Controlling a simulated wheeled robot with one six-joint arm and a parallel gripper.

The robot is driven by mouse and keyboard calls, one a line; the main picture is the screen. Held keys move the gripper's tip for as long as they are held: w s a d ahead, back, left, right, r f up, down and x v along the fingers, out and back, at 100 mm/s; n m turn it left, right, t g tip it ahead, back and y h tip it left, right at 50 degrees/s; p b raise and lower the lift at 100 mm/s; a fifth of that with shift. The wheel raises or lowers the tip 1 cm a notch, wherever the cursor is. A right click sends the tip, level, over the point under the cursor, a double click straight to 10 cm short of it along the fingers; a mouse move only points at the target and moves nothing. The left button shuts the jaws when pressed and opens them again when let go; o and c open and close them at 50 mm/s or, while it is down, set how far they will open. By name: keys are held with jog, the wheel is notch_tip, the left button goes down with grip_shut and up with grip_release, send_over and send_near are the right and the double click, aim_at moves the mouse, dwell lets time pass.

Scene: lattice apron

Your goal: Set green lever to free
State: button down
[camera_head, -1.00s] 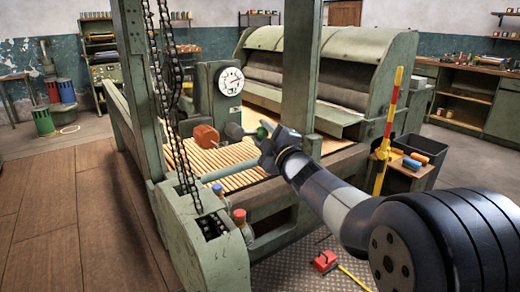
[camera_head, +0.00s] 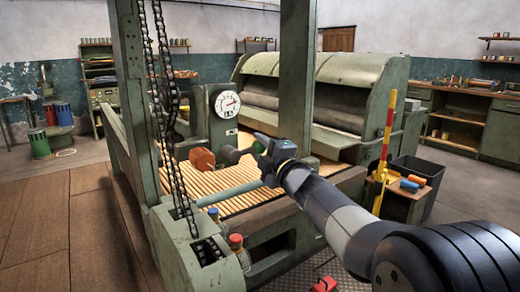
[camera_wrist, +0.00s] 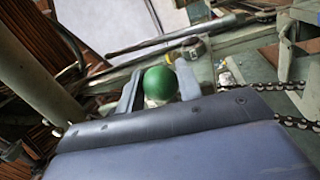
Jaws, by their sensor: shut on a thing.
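The green lever's round knob (camera_wrist: 160,83) sits between the two fingers of my gripper (camera_wrist: 158,88) in the wrist view, and the fingers are shut on it. In the head view the knob (camera_head: 259,147) shows only as a small green patch at my gripper (camera_head: 264,150), above the slatted bed of the machine. The lever's shaft and the marks for its positions are mostly hidden by my gripper. I cannot read which position the lever is in.
A dial (camera_head: 227,104) stands on a grey-green housing behind my gripper. A reddish-brown block (camera_head: 202,159) is left of it. Chains (camera_head: 165,110) hang in front at left. A green upright post (camera_head: 297,75) rises close behind my gripper. A red-yellow striped post (camera_head: 385,150) stands at right.

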jog(key=shift+r, duration=0.1)
jog(key=c, duration=1)
grip_release()
jog(key=v, duration=1)
jog(key=shift+s+d, duration=0.2)
jog(key=shift+s, duration=0.15)
jog(key=x, duration=1.1)
jog(key=shift+f, duration=0.25)
